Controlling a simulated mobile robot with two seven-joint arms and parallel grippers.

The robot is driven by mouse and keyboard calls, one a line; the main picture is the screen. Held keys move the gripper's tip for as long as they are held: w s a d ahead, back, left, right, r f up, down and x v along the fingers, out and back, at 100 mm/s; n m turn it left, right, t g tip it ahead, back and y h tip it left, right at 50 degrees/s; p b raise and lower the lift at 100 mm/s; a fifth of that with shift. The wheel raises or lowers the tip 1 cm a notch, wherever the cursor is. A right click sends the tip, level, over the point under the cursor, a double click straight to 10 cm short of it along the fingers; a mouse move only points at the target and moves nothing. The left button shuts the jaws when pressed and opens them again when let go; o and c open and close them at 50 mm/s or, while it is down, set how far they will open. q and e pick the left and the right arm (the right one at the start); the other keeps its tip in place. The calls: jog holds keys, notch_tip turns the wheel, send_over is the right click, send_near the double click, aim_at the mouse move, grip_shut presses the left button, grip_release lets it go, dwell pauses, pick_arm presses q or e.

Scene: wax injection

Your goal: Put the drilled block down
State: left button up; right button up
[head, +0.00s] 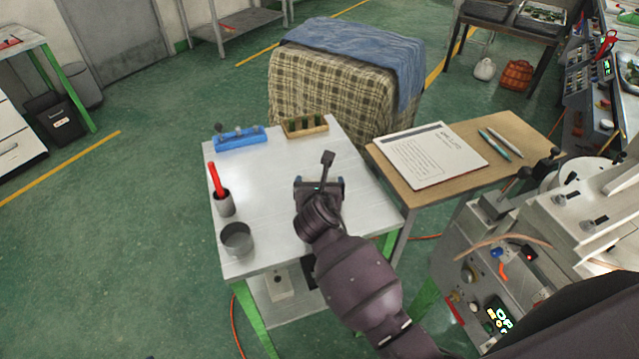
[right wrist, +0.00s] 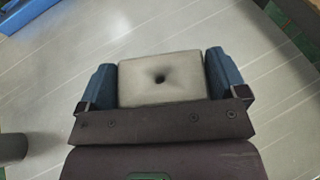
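The drilled block (right wrist: 162,78) is a pale grey block with one dark hole in its face, seen in the right wrist view. My right gripper (right wrist: 161,82) has its two blue fingers against the left and right sides of it. In the head view my right gripper (head: 319,186) is over the right part of the metal table (head: 265,190), and the block is mostly hidden there. I cannot tell whether the block touches the table top. My left gripper is not in view.
On the table are a blue rack (head: 240,140), a wooden tray (head: 304,127), a cup with a red tool (head: 223,203) and a grey pot (head: 237,239). A wooden side table (head: 520,135) with a clipboard (head: 430,155) stands right. The table's middle left is clear.

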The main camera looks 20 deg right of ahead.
jog(key=shift+o, duration=0.6)
jog(key=shift+r, duration=0.15)
jog(key=p+v, duration=0.1)
jog(key=v, duration=1.1)
jog(key=s+d+f+m+g+y, duration=0.2)
jog(key=s+d+m+g, duration=0.35)
jog(key=s+m, duration=0.85)
jog(key=s+d+f+m+g+y, duration=0.25)
jog(key=s+d+m, duration=0.7)
jog(key=m, duration=0.85)
jog(key=w+f+t, duration=0.7)
jog(key=f, duration=0.2)
jog(key=shift+a+f+n, duration=0.2)
jog(key=shift+f+n, duration=0.05)
jog(key=shift+n, duration=0.15)
